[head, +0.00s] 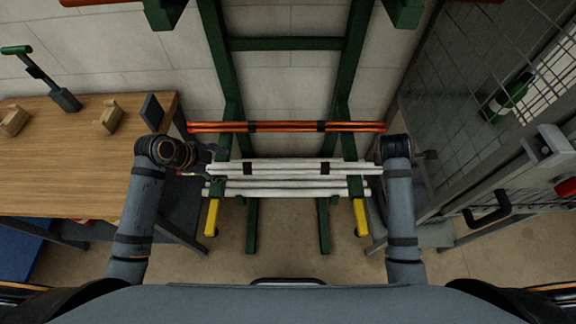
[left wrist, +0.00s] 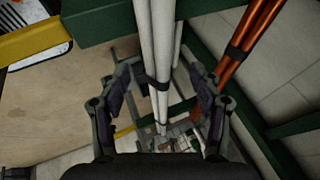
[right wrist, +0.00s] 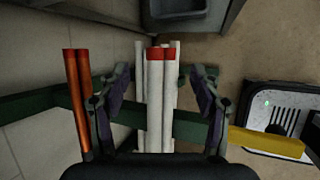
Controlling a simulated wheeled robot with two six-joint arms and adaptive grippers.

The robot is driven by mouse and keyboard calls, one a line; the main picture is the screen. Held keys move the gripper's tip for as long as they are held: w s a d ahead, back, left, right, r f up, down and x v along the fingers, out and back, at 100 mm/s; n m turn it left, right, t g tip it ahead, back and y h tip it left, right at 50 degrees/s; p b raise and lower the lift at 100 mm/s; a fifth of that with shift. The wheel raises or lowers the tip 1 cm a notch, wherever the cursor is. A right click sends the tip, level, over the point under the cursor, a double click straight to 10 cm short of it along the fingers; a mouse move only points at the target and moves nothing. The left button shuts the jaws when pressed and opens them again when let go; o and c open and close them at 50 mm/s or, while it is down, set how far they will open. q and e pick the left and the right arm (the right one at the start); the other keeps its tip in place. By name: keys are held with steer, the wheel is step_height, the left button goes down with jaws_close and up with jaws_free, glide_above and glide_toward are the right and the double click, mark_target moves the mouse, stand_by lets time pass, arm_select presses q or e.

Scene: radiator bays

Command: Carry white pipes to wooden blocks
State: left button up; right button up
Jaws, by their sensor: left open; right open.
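Several white pipes (head: 275,168) lie level across the green rack's arms, with dark bands around them. My left gripper (head: 208,172) is at their left end, open; in the left wrist view the white pipes (left wrist: 164,40) run between its spread fingers (left wrist: 160,80). My right gripper is at their right end, largely hidden in the head view. In the right wrist view its fingers (right wrist: 158,78) are open on either side of the white pipes (right wrist: 153,110), some with red ends. Two wooden blocks, one left (head: 14,120) and one right (head: 109,119), stand apart on the wooden table.
Orange pipes (head: 285,127) lie on the green rack (head: 228,75) behind the white ones. The wooden table (head: 70,165) is at left, with a green-handled tool (head: 62,98). A mesh cage (head: 460,110) stands at right. Yellow-tipped rack arms (head: 212,217) stick out toward me.

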mark_target(228, 167)
arm_select(q)
steer(key=x, duration=0.4)
steer(key=shift+s+a+f, duration=0.15)
steer(key=shift+f, duration=0.05)
arm_select(e)
steer(key=x, duration=0.3)
steer(key=shift+w+f, duration=0.1)
steer(key=shift+f, duration=0.3)
arm_select(q)
steer(key=shift+w+f, duration=0.2)
arm_select(e)
steer(key=shift+w+d+f, duration=0.15)
steer(key=shift+d+f, duration=0.05)
steer(key=shift+f, duration=0.1)
arm_select(q)
steer(key=shift+s, duration=0.15)
arm_select(e)
steer(key=shift+r, duration=0.1)
arm_select(q)
steer(key=shift+c, duration=0.9)
arm_select(e)
steer(key=shift+a, duration=0.1)
steer(key=shift+c, duration=0.9)
arm_select(q)
jaws_close()
arm_select(e)
jaws_close()
arm_select(q)
steer(key=shift+r, duration=0.1)
